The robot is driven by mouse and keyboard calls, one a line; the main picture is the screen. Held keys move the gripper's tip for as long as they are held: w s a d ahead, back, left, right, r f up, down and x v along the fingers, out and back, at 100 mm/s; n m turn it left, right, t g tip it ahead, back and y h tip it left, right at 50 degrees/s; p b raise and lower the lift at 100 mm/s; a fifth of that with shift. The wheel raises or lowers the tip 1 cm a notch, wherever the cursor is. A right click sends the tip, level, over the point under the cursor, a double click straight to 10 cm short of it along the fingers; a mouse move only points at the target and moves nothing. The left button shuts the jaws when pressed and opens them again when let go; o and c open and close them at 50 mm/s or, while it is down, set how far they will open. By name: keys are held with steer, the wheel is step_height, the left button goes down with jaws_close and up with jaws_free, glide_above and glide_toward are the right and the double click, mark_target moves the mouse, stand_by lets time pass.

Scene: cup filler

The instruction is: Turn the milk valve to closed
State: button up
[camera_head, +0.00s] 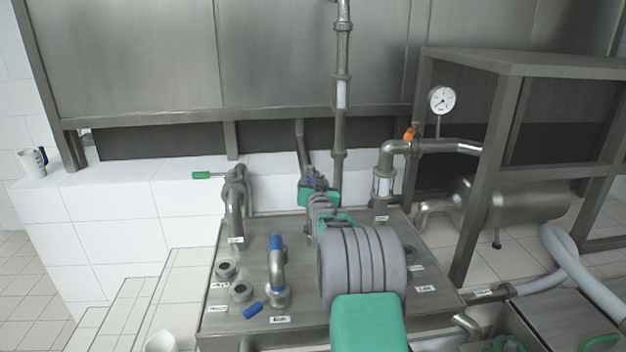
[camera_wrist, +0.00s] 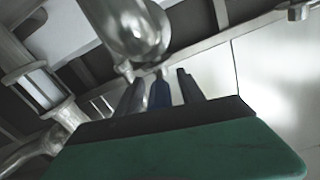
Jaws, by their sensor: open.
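My gripper (camera_wrist: 162,88) is open in the wrist view, its two grey fingers spread. A blue handle (camera_wrist: 160,94) shows between the fingers; I cannot tell whether they touch it. A steel pipe elbow (camera_wrist: 130,28) is just beyond the fingertips. In the head view my grey and green arm reaches over the metal table to the pipes at its back, and a small blue part (camera_head: 317,184) shows near my gripper. My arm hides most of that valve. The labels are too small to read, so I cannot tell which valve is milk.
An orange-handled pipe (camera_head: 408,135) and gauge (camera_head: 442,99) stand right. A white mug (camera_head: 30,163) sits on the tiled ledge.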

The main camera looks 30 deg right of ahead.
steer(key=shift+w, duration=0.15)
jaws_close()
stand_by(0.4)
stand_by(1.0)
